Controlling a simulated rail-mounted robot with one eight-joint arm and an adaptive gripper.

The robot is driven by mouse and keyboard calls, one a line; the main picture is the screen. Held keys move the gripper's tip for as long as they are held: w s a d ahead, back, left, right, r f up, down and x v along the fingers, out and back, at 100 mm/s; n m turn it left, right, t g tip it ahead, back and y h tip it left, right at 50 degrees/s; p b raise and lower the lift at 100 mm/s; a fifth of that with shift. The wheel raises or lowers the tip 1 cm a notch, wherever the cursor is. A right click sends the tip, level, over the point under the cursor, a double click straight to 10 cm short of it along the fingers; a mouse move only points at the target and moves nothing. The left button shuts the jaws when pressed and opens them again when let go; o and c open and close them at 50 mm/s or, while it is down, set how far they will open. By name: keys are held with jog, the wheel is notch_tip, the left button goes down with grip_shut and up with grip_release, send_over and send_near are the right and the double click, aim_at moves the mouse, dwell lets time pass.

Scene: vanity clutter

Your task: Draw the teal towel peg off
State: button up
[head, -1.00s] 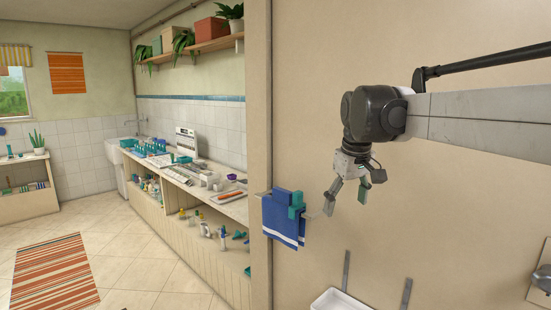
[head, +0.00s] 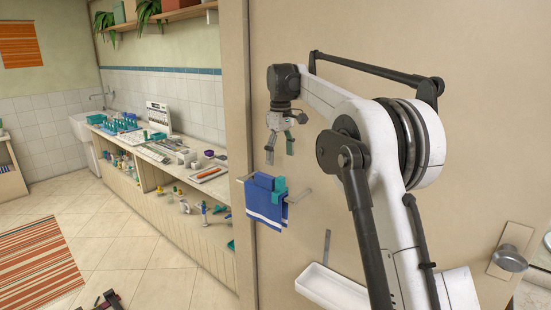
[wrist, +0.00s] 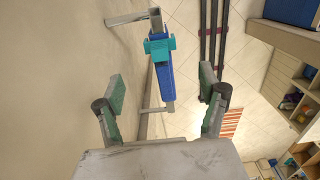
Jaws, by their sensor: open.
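A teal peg (head: 279,187) sits over the top edge of a blue towel (head: 262,208) with white stripes near its hem. The towel hangs on a grey wall rail (head: 300,195). In the wrist view the teal peg (wrist: 158,47) straddles the towel's blue top (wrist: 165,85), towards the rail's upper end. My gripper (head: 279,150) points down above the towel and peg, apart from both. In the wrist view its two green-padded fingers (wrist: 160,84) are spread wide with nothing held between them.
The beige wall (head: 350,230) runs close behind the rail. A white tray (head: 332,288) is mounted lower right, with a grey upright strip (head: 326,247) above it. A cluttered counter (head: 165,165) stands to the left. The floor (head: 165,235) between is mostly clear.

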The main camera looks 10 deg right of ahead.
aim_at(280, 177)
notch_tip(280, 177, down, 14)
jog(key=shift+r+p, duration=0.15)
jog(key=shift+p, duration=0.7)
jog(key=c, duration=1.2)
jog(key=shift+r+p, duration=1.2)
jog(key=shift+r, duration=1.6)
jog(key=shift+c, duration=0.2)
